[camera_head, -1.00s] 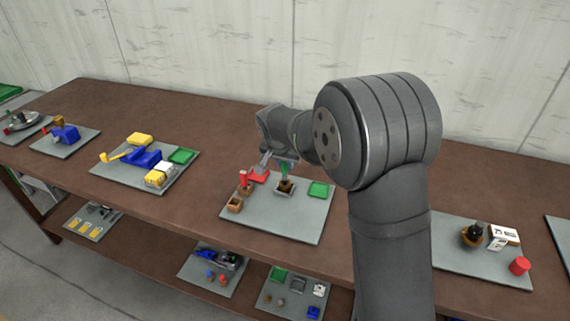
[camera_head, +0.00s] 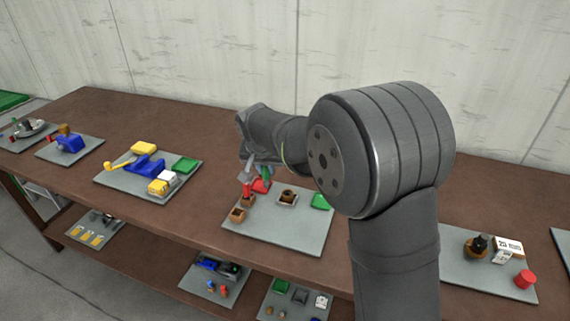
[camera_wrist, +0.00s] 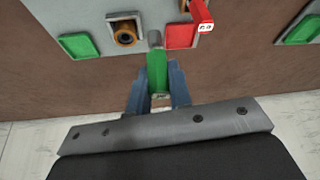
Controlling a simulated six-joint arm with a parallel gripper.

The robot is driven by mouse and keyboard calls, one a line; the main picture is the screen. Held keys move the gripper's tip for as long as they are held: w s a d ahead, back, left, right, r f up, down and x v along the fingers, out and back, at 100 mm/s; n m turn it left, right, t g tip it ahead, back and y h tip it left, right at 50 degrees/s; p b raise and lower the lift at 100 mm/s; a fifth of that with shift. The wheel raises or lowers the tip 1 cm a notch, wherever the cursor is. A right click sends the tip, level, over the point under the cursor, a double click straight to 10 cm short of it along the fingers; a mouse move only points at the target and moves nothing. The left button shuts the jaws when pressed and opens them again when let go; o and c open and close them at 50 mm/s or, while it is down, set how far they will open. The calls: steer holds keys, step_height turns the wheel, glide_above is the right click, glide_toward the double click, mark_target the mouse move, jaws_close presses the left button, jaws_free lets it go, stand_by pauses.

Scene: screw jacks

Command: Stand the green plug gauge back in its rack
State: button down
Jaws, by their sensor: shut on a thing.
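My gripper (camera_wrist: 157,85) is shut on the green plug gauge (camera_wrist: 158,70), whose grey tip points away from the fingers in the wrist view. In the head view the green gauge (camera_head: 266,173) is partly hidden by the gripper. It is held above the board near the red pad (camera_head: 260,185). A red gauge (camera_head: 246,190) stands in a brown block (camera_head: 248,202) at the board's left. A second brown block (camera_head: 237,215) in front of it looks empty. A brown ring on a grey square base (camera_head: 287,198) is empty; it also shows in the wrist view (camera_wrist: 125,36).
The grey board (camera_head: 285,232) has free room at its front. A green pad (camera_head: 320,201) lies at its right. Other boards with blue and yellow parts (camera_head: 145,163) stand left; one with a red cylinder (camera_head: 525,279) stands right. My arm hides the table's middle right.

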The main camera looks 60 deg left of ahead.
steer(key=s+n+g, duration=0.1)
steer(key=s+n, duration=0.2)
steer(key=s, duration=0.7)
steer(key=shift+d+r+n+y, duration=0.25)
steer(key=shift+d+n+y, duration=0.05)
steer(key=shift+d, duration=0.1)
steer(key=shift+f, duration=2.5)
steer(key=shift+f, duration=2.05)
steer(key=c, duration=1.2)
jaws_free()
steer(key=shift+c, duration=0.2)
steer(key=v, duration=1.7)
steer(key=shift+w+r, duration=0.25)
steer(key=shift+w, duration=0.05)
